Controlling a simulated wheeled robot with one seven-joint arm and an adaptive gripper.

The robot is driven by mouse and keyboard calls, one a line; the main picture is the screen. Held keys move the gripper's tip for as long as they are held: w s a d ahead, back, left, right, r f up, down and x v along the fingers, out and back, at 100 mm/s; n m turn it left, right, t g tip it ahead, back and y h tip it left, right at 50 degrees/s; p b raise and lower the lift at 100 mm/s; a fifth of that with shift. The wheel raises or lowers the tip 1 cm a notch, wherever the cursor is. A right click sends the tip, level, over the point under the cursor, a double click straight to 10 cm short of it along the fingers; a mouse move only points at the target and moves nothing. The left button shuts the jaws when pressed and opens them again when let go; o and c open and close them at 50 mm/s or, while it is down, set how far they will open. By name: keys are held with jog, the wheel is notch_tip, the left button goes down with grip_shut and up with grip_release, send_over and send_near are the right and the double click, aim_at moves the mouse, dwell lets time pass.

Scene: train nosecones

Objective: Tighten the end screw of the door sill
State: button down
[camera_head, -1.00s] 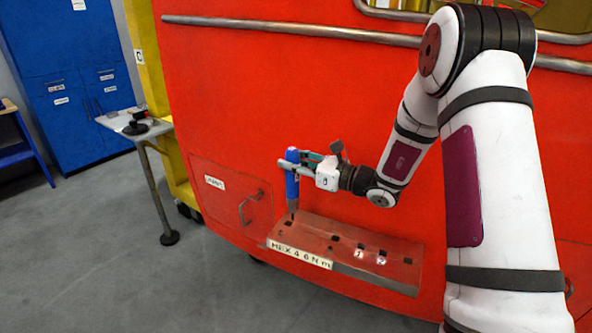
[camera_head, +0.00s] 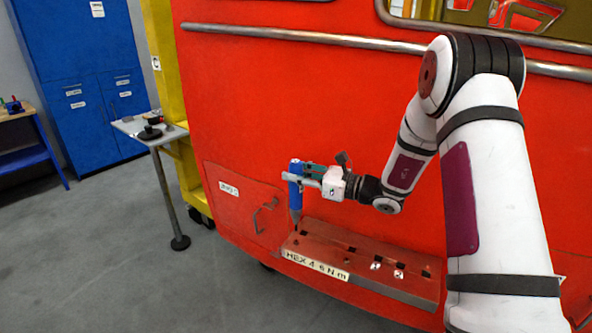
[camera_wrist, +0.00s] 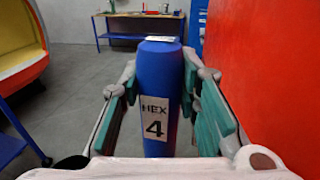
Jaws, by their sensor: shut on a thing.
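My gripper (camera_head: 297,176) is shut on a blue hex driver (camera_head: 296,190) in the head view. The driver stands about upright, with its thin dark tip pointing down at the left end of the red door sill (camera_head: 350,241). I cannot tell whether the tip touches a screw; the end screw itself is not clear. The sill carries a "HEX 4 6 N m" label on its front edge and several dark square spots on top. In the wrist view the blue driver (camera_wrist: 160,70), labelled "HEX 4", sits between the fingers (camera_wrist: 165,90); its tip is hidden.
The red train wall (camera_head: 330,110) rises close behind the driver. A hatch with a handle (camera_head: 264,214) is left of the sill. A small table (camera_head: 136,128) with dark items stands left, by a yellow post (camera_head: 163,60). Grey floor at left is clear.

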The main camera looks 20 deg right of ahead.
aim_at(302, 192)
jog(key=shift+f+b, duration=0.6)
jog(key=shift+f, duration=1.35)
jog(key=shift+f+b, duration=0.3)
jog(key=shift+f, duration=0.55)
dwell(1.8)
jog(key=shift+r, duration=0.15)
